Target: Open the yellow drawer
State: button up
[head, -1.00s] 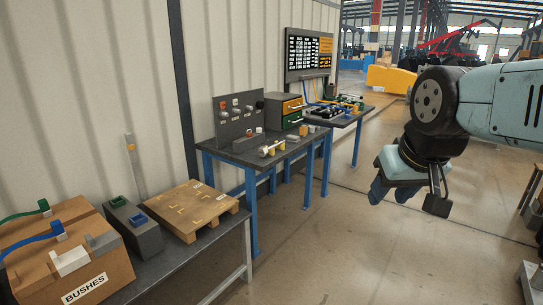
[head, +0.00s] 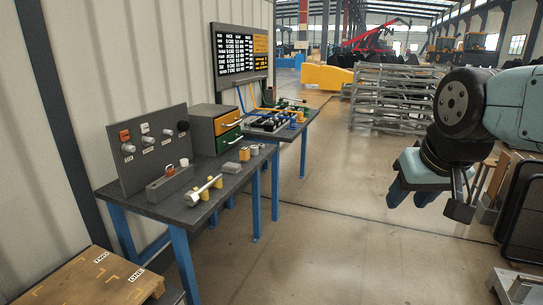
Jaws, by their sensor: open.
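The yellow drawer (head: 228,122) is the upper drawer of a small grey cabinet (head: 203,118) on the blue-legged workbench. It has a pale handle on its front and looks shut. A green drawer (head: 229,139) sits below it. My gripper (head: 414,197) hangs at the right of the head view, over the open floor. It is open and pointing down, with nothing seen in it. It is well apart from the cabinet, to the right and nearer.
The workbench (head: 157,206) carries a grey panel with knobs (head: 150,145), a silver bar on yellow rests (head: 204,190) and small blocks. A second bench with hoses (head: 275,122) stands behind. A pallet (head: 85,280) is at front left. The floor between is clear.

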aim_at(223, 123)
jog(key=z, duration=0.05)
jog(key=i, duration=1.15)
jog(key=u, duration=0.25)
jog(key=i, duration=1.75)
jog(key=u, duration=0.35)
